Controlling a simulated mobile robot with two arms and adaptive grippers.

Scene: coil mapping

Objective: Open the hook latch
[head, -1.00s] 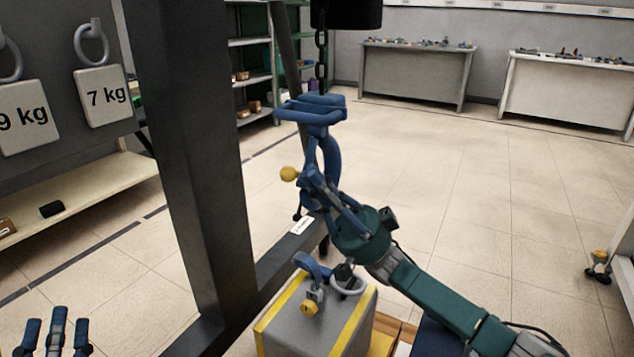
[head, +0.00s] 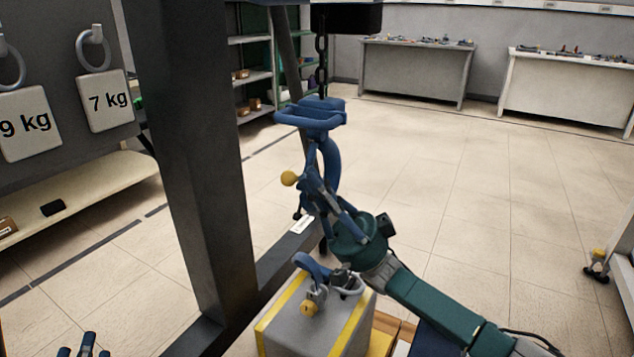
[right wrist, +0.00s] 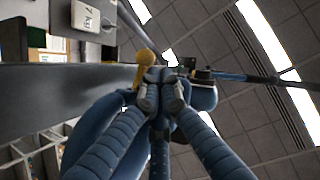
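The blue crane hook (head: 331,160) hangs from a dark chain in the head view, with a yellow knob (head: 290,178) at the left of its latch. The knob (right wrist: 147,68) also shows in the right wrist view, just beyond my fingertips. My right gripper (head: 312,178) is at the latch from below. Its fingertips (right wrist: 162,92) come close together on the blue latch part (right wrist: 160,74); the exact contact is partly hidden by the fingers. My left gripper (head: 84,345) is at the bottom left edge, fingers spread and empty, far from the hook.
A grey block with yellow stripes (head: 290,332), a blue hook (head: 312,266) and a ring on top stands below my right arm. A dark post (head: 190,150) stands left of the hook. Weights marked 9 kg (head: 25,125) and 7 kg (head: 106,102) hang at left.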

